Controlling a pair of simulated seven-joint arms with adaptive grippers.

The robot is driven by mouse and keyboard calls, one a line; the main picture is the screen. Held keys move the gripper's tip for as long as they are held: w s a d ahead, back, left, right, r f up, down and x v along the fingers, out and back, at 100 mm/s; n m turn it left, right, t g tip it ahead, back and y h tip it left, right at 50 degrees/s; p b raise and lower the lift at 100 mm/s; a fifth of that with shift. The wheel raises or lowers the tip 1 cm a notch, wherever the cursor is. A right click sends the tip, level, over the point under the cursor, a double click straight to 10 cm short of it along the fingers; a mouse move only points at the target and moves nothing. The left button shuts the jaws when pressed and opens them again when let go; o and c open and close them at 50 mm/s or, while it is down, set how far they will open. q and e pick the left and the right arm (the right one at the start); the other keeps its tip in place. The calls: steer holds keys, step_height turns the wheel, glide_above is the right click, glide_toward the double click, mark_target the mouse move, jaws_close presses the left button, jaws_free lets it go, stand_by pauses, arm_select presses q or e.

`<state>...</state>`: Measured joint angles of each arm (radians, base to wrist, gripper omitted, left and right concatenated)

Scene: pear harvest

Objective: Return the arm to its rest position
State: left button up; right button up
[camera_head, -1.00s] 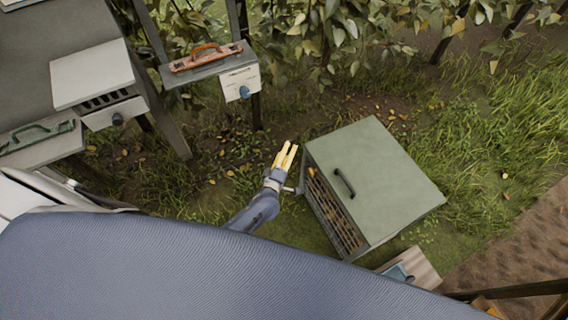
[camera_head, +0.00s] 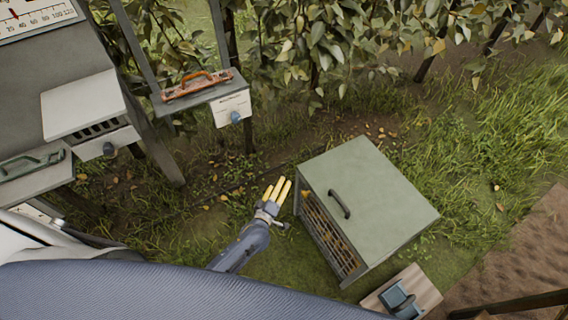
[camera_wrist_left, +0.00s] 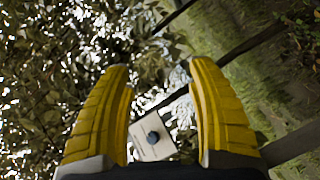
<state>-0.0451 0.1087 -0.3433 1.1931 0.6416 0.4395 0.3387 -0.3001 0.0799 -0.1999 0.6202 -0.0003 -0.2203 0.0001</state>
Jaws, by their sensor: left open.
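My left gripper (camera_head: 277,189) has yellow fingers and is open, with a gap between them and nothing held. In the head view it is left of a green-grey cabinet (camera_head: 385,190), above the grass and apart from the cabinet's slatted side. The left wrist view shows both fingers (camera_wrist_left: 165,100) spread wide, with foliage and a white box (camera_wrist_left: 152,145) with a dark knob visible between and beyond them. A large blue-grey part of my own body covers the bottom of the head view and hides the rear of the arm. My right gripper is not in view.
A shelf with an orange-handled piece (camera_head: 197,86) and a white knobbed box (camera_head: 232,108) stands upper left. A grey stand (camera_head: 45,55) with a white box (camera_head: 82,104) fills the left. Leafy branches (camera_head: 340,35) line the back.

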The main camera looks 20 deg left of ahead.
arm_select(q)
steer(key=s+a+f+m+g, duration=0.1)
steer(key=s+f+m+g, duration=0.35)
steer(key=s+f, duration=0.5)
steer(key=s+a+f+m+g, duration=0.1)
steer(key=s+f+m+g, duration=0.2)
steer(key=s+f+m, duration=0.65)
steer(key=s+a+f+g, duration=0.2)
steer(key=s+f, duration=0.3)
steer(key=s, duration=0.6)
steer(key=s+a+f+g, duration=0.2)
steer(key=s+f, duration=0.3)
steer(key=s, duration=0.5)
steer(key=s+a+f+g+y, duration=0.1)
steer(key=s+f, duration=0.4)
steer(key=s, duration=0.6)
steer(key=shift+s+a+m+g, duration=0.35)
steer(key=shift+a+g, duration=0.4)
steer(key=shift+g, duration=0.5)
